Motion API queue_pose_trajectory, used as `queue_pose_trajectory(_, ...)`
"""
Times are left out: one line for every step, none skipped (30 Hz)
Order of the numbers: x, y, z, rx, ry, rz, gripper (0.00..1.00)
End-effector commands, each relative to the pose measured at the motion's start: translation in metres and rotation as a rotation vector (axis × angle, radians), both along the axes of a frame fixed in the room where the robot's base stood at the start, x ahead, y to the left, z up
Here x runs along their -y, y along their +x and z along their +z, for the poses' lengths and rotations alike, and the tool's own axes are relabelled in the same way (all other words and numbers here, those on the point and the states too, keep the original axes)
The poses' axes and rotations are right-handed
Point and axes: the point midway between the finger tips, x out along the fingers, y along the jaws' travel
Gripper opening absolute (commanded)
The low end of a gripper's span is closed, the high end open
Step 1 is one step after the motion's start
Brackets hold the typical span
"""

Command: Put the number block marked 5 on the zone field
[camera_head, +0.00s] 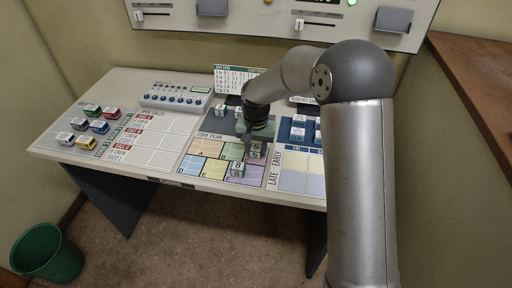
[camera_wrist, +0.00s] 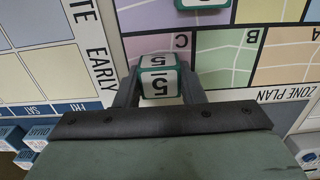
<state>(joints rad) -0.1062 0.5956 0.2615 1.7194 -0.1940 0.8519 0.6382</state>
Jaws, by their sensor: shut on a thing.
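My gripper (camera_head: 254,146) is shut on a white number block with green edges (camera_head: 255,154), over the right side of the zone plan (camera_head: 197,147). In the wrist view the fingers of my gripper (camera_wrist: 158,84) stand on either side of this block (camera_wrist: 158,76), and a 5 reads upside down on its faces. It is by the letter C, near the plan's edge. I cannot tell whether it touches the board. Another number block (camera_head: 237,169) sits on the plan's purple field, nearer the front; its mark is unclear. It shows partly at the wrist view's top edge (camera_wrist: 202,3).
More blocks (camera_head: 221,110) stand behind the plan.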

Motion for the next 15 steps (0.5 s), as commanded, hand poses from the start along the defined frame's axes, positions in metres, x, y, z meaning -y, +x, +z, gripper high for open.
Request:
queue_pose_trajectory(0.0, 0.0, -0.0028, 0.0, 0.0, 0.0, 0.14)
queue_pose_trajectory(0.0, 0.0, -0.004, 0.0, 0.0, 0.0, 0.14)
queue_pose_trajectory(0.0, 0.0, -0.004, 0.0, 0.0, 0.0, 0.38)
queue_pose_trajectory(0.0, 0.0, -0.0031, 0.0, 0.0, 0.0, 0.47)
queue_pose_trajectory(0.0, 0.0, -0.0029, 0.0, 0.0, 0.0, 0.55)
queue_pose_trajectory(0.0, 0.0, -0.0029, 0.0, 0.0, 0.0, 0.57)
queue_pose_trajectory(0.0, 0.0, -0.0029, 0.0, 0.0, 0.0, 0.57)
queue_pose_trajectory(0.0, 0.0, -0.0029, 0.0, 0.0, 0.0, 0.57)
queue_pose_trajectory(0.0, 0.0, -0.0028, 0.0, 0.0, 0.0, 0.57)
queue_pose_trajectory(0.0, 0.0, -0.0028, 0.0, 0.0, 0.0, 0.57)
queue_pose_trajectory(0.0, 0.0, -0.0028, 0.0, 0.0, 0.0, 0.57)
queue_pose_trajectory(0.0, 0.0, -0.0027, 0.0, 0.0, 0.0, 0.57)
queue_pose_trajectory(0.0, 0.0, -0.0023, 0.0, 0.0, 0.0, 0.57)
queue_pose_trajectory(0.0, 0.0, -0.0014, 0.0, 0.0, 0.0, 0.57)
queue_pose_trajectory(0.0, 0.0, 0.001, 0.0, 0.0, 0.0, 0.57)
